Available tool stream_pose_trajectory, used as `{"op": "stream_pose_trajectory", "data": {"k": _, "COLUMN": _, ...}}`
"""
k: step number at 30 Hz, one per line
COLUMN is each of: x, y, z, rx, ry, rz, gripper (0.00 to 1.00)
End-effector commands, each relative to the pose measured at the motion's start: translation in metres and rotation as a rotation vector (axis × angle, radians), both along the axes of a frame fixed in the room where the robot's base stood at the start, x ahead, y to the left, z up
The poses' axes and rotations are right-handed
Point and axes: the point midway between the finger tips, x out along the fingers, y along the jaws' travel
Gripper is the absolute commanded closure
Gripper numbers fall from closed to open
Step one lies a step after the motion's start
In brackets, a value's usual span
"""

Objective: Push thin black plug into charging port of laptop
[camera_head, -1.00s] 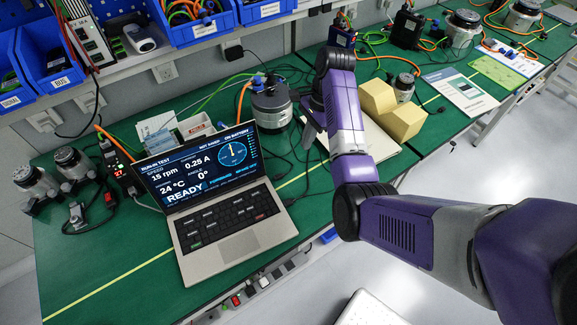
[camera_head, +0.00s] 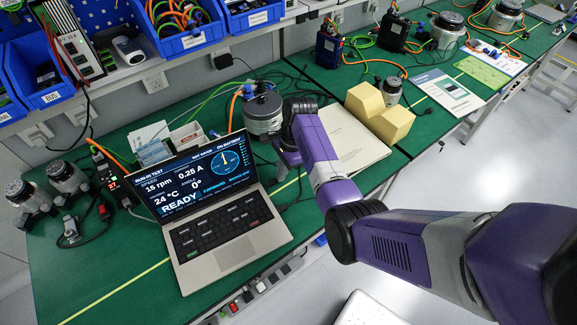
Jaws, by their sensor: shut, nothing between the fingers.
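The open laptop (camera_head: 238,250) stands on the green bench, its screen lit with "READY" and "ON BATTERY". Thin black cable (camera_head: 296,203) lies on the bench just right of the laptop. I cannot make out a plug end or the charging port at this size. My gripper (camera_head: 287,160) hangs from the arm behind and to the right of the laptop, near the motor. Its fingers are small and partly hidden by my wrist. It looks shut and empty, apart from the laptop.
A round grey motor (camera_head: 263,115) with cables stands behind the laptop. A power strip (camera_head: 250,292) runs along the front edge. Blue bins (camera_head: 190,25) hang above. Two motors (camera_head: 65,178) stand at left.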

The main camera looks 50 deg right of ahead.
Motion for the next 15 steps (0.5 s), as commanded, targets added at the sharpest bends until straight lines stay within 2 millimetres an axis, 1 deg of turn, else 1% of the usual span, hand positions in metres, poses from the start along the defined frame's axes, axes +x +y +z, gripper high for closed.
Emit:
{"op": "stream_pose_trajectory", "data": {"k": 3, "x": 0.0015, "y": 0.0037, "z": 0.0, "rx": 0.0, "ry": 0.0, "rz": 0.001, "gripper": 1.0}}
{"op": "stream_pose_trajectory", "data": {"k": 12, "x": 0.0019, "y": 0.0042, "z": 0.0001, "rx": 0.0, "ry": 0.0, "rz": 0.002, "gripper": 1.0}}
{"op": "stream_pose_trajectory", "data": {"k": 15, "x": 0.0044, "y": 0.0099, "z": 0.0021, "rx": 0.0, "ry": 0.0, "rz": 0.004, "gripper": 1.0}}
